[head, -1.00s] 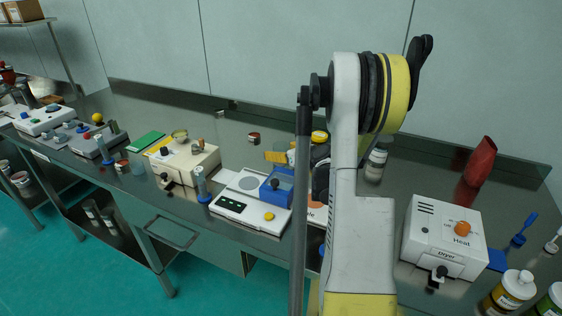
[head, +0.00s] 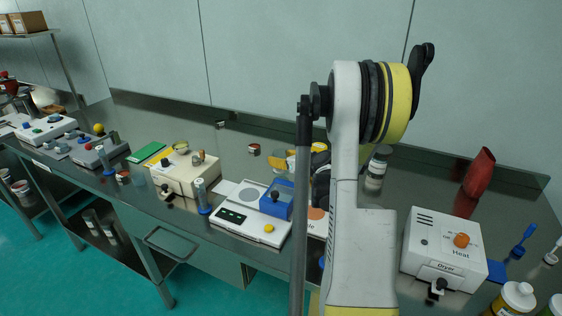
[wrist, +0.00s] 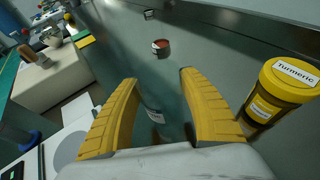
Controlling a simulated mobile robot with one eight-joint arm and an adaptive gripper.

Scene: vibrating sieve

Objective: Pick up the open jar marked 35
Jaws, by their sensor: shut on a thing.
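My gripper (wrist: 158,82) shows in the wrist view with its two yellow fingers on either side of a clear, glassy jar (wrist: 155,116) with a white label. The fingers are shut on this jar. Its outline is faint against the dark bench, and I cannot read its number. I cannot tell whether it is clear of the bench. In the head view the fingers are mostly hidden behind my arm. A small jar with dark red contents (wrist: 161,48) stands ahead, apart from the fingers. It also shows in the head view (head: 254,149).
A yellow-lidded jar labelled Turmeric (wrist: 279,92) stands close to the right finger. Another small jar (wrist: 150,14) is farther off. In the head view, a balance (head: 246,218) with a blue block (head: 279,200) and a dryer (head: 443,252) stand on the steel bench.

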